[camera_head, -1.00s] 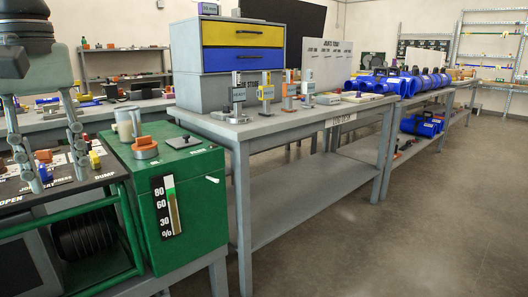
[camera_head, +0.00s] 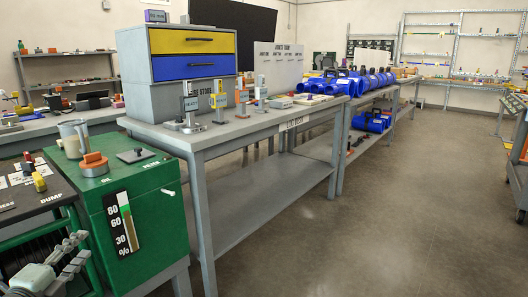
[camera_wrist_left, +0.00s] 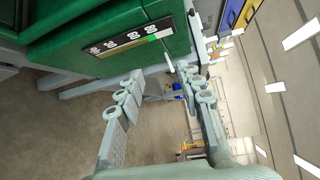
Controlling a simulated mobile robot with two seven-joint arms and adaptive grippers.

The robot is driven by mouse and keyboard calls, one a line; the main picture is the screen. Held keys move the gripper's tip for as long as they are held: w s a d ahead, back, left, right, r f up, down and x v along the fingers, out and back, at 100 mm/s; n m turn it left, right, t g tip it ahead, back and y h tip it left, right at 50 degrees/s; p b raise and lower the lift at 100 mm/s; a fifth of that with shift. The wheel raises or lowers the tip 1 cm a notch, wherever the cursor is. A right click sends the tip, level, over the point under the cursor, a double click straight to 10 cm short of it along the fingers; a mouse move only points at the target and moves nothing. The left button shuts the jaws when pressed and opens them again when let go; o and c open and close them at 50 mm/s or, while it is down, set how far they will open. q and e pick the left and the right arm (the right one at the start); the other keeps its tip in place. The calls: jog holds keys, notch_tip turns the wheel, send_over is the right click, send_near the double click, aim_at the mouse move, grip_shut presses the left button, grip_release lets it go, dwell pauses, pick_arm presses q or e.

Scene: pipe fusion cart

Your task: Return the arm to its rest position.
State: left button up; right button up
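My left gripper (camera_head: 80,250) is at the lower left of the head view, low in front of the green cabinet (camera_head: 155,215) and the cart frame. Its two grey fingers stand apart with nothing between them. In the left wrist view the fingers of the left gripper (camera_wrist_left: 163,88) are also spread and empty, with the green cabinet (camera_wrist_left: 95,30) above and bare floor beyond. The rest of the arm is mostly out of the picture. My right gripper is not in view.
An orange fitting (camera_head: 94,164) and a clear jug (camera_head: 73,138) stand on the cabinet. A grey workbench (camera_head: 235,130) holds the yellow-blue drawer unit (camera_head: 195,54) and small gauges. Blue pipe fittings (camera_head: 350,82) lie farther back. The floor (camera_head: 400,220) at right is clear.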

pick_arm(q)
jog(key=s+f+n+g+y, duration=0.2)
jog(key=s+f+n, duration=0.15)
jog(key=f, duration=0.25)
jog(key=s+f+n+g+y, duration=0.1)
jog(key=s+f+n+g, duration=0.1)
jog(key=f+n, duration=0.35)
jog(key=s+d+f+n+g+h, duration=0.1)
jog(key=s+d+f+n+g, duration=0.3)
jog(key=s+d+f, duration=0.3)
jog(key=s+d+f+n+g+p, duration=0.1)
jog(key=s+d+f+n+g, duration=0.3)
jog(key=s+f, duration=0.8)
jog(key=s+d+g, duration=0.1)
jog(key=d+g, duration=0.1)
jog(key=d, duration=0.2)
jog(key=shift+f+n+h, duration=0.2)
jog(key=shift+n+h, duration=0.1)
jog(key=shift+h, duration=0.1)
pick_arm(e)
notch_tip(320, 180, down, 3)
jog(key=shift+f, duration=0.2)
